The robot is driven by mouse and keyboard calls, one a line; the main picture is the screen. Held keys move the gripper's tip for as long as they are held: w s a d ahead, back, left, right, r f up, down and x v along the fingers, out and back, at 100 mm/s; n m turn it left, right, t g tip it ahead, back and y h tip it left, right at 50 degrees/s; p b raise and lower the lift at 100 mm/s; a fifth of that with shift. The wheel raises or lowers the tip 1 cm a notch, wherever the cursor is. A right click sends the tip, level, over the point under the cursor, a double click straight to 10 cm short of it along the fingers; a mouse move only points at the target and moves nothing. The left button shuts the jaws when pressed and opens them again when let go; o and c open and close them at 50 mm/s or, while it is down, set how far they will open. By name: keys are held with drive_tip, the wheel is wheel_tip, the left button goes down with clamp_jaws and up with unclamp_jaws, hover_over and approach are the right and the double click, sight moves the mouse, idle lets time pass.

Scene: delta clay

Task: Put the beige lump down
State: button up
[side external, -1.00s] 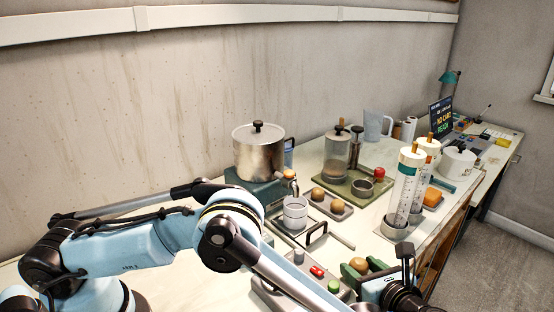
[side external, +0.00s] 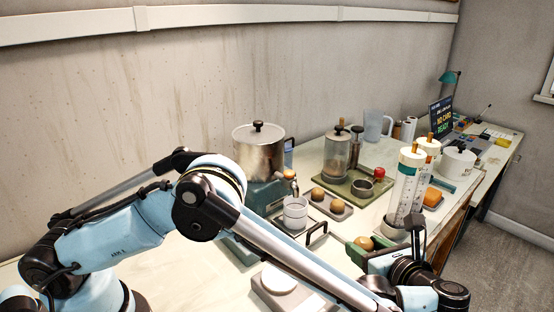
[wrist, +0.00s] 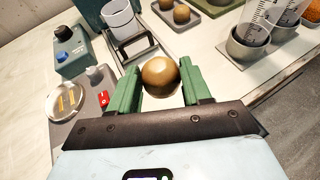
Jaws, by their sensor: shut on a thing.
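The beige lump, a round tan-brown ball (wrist: 160,76), sits between the two green fingers of my gripper (wrist: 158,86) in the wrist view. My gripper is shut on it. In the side external view the lump (side external: 364,243) shows partly, between the green fingers of my gripper (side external: 368,247), near the bench's front edge. The lump appears held above the pale bench top; the exact height cannot be told. Two similar lumps (side external: 318,194) sit on a small grey tray (side external: 347,213) beyond my gripper.
A white cup (side external: 295,211) stands under a tap by a steel pot (side external: 258,153). Graduated cylinders (side external: 404,190) stand to the right of my gripper. A scale-like device with a round plate (wrist: 67,103) lies at left. Pale bench surface (wrist: 225,90) is clear right of the lump.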

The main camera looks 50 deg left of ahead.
sight(360, 240)
drive_tip(key=shift+t, duration=0.3)
drive_tip(key=r, duration=0.2)
drive_tip(key=a+r, duration=0.1)
drive_tip(key=r, duration=0.2)
drive_tip(key=shift+w+a+r, duration=0.25)
drive_tip(key=shift+w+r, duration=0.05)
drive_tip(key=shift+r, duration=0.1)
drive_tip(key=a+r+m+t+h, duration=0.2)
drive_tip(key=a+r+m+t, duration=0.1)
drive_tip(key=a+r, duration=0.45)
drive_tip(key=s+a+r+m+t+h, duration=0.2)
drive_tip(key=s+a+m+t+h, duration=0.15)
drive_tip(key=s+a, duration=0.55)
drive_tip(key=w+d+f+n+g+y, duration=0.2)
drive_tip(key=w+d+n+g+y, duration=0.15)
drive_tip(key=w+d, duration=0.45)
drive_tip(key=d+f+n+g, duration=0.1)
drive_tip(key=d+f, duration=0.1)
drive_tip(key=f, duration=0.2)
drive_tip(key=w+d+f+n+g+y, duration=0.1)
drive_tip(key=d+f, duration=0.1)
drive_tip(key=f, duration=0.3)
drive_tip(key=w+d+f+n+g+y, duration=0.1)
drive_tip(key=d+f, duration=0.2)
drive_tip(key=f, duration=0.2)
drive_tip(key=shift+w+f+g, duration=0.2)
drive_tip(key=shift+g, duration=0.2)
drive_tip(key=shift+f, duration=2.3)
